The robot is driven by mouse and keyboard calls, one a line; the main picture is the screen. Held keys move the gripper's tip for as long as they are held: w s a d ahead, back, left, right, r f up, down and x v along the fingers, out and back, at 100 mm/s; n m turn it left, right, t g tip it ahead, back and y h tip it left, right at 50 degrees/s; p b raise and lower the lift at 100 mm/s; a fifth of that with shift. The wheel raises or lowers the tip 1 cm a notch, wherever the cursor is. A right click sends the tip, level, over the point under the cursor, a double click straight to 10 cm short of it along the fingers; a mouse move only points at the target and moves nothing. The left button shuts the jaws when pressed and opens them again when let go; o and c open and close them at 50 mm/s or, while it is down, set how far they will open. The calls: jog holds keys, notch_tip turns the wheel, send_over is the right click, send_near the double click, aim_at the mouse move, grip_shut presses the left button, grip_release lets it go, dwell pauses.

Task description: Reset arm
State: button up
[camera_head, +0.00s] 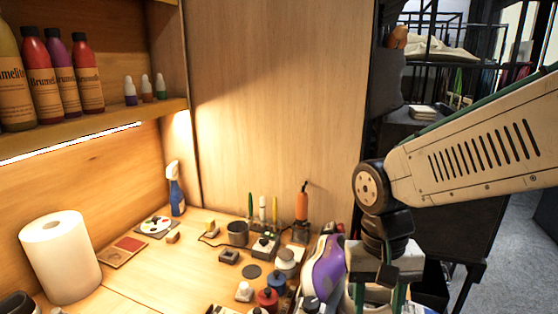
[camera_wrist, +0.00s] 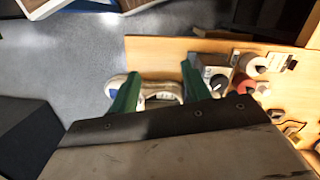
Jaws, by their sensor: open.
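My gripper (camera_head: 379,300) hangs pointing down at the right end of the workbench in the head view, with my arm reaching in from the right. Its two green fingers stand apart, and they also show in the wrist view (camera_wrist: 160,76). A pale sneaker (camera_wrist: 162,90) with a blue patch at its left end lies beyond the fingers in the wrist view, near the bench edge. The fingers hide parts of it, and I cannot tell whether they touch it. The fingertips are cut off by the bottom of the head view.
The wooden bench (camera_head: 150,275) holds a paper towel roll (camera_head: 62,258), a spray bottle (camera_head: 175,190), a purple-and-white iron-like object (camera_head: 323,268) close to my gripper's left, and several small jars and tools. A shelf of bottles (camera_head: 40,80) is at upper left. Grey floor (camera_wrist: 75,65) lies beside the bench.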

jog(key=s+d+r+n+t, duration=0.1)
jog(key=s+d+r+t, duration=0.2)
jog(key=s+d+r, duration=0.4)
jog(key=shift+s+d+y, duration=0.3)
jog(key=shift+s+d, duration=1.15)
